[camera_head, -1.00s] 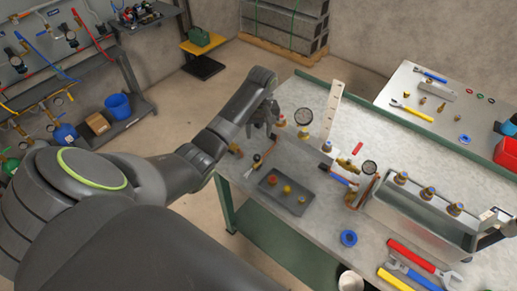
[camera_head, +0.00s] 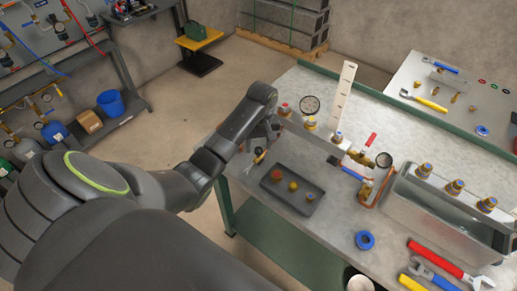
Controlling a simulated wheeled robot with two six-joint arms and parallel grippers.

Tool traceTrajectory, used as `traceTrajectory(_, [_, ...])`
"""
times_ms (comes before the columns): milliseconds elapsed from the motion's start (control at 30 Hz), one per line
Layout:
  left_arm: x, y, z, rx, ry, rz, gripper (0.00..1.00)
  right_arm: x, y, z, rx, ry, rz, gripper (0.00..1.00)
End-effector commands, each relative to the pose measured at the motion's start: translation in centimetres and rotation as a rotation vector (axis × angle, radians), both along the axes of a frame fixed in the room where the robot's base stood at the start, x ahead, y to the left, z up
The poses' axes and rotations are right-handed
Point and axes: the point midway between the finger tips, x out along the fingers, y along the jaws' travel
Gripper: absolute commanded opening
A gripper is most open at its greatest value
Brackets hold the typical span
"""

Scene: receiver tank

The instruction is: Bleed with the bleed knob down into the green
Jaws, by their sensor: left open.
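A light grey bar-shaped manifold (camera_head: 322,139) lies along the bench with a row of fittings. A second gauge (camera_head: 383,160) stands farther right, near a red lever handle (camera_head: 371,139). I cannot tell which knob is the bleed knob. My left gripper (camera_head: 268,130) is open at the manifold's left end, just left of the red-topped knob; contact is unclear. My right gripper is not visible.
A dark tray (camera_head: 310,207) with several small coloured parts lies in front of the manifold. A blue ring (camera_head: 365,240), wrenches (camera_head: 428,280) and a metal trough (camera_head: 440,213) with capped fittings are to the right. A pale upright plate (camera_head: 343,95) rises behind the manifold.

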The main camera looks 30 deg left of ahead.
Motion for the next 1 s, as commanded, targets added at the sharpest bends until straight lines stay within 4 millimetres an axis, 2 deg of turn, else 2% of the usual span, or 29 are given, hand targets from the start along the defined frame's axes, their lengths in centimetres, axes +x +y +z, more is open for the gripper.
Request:
traceTrajectory(100, [-0.09, -0.08, -0.62, 0.0, 0.0, 0.0, 0.48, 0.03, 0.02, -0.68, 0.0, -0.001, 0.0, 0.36])
traceTrajectory(467, [-0.14, -0.11, -0.64, 0.0, 0.0, 0.001, 0.48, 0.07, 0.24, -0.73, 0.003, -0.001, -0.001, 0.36])
traceTrajectory(800, [-0.15, -0.1, -0.65, 0.001, 0.001, 0.001, 0.04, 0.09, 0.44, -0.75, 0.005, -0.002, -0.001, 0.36])
traceTrajectory(1000, [-0.16, -0.09, -0.57, 0.0, 0.001, -0.01, 0.04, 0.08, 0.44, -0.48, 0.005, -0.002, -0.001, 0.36])
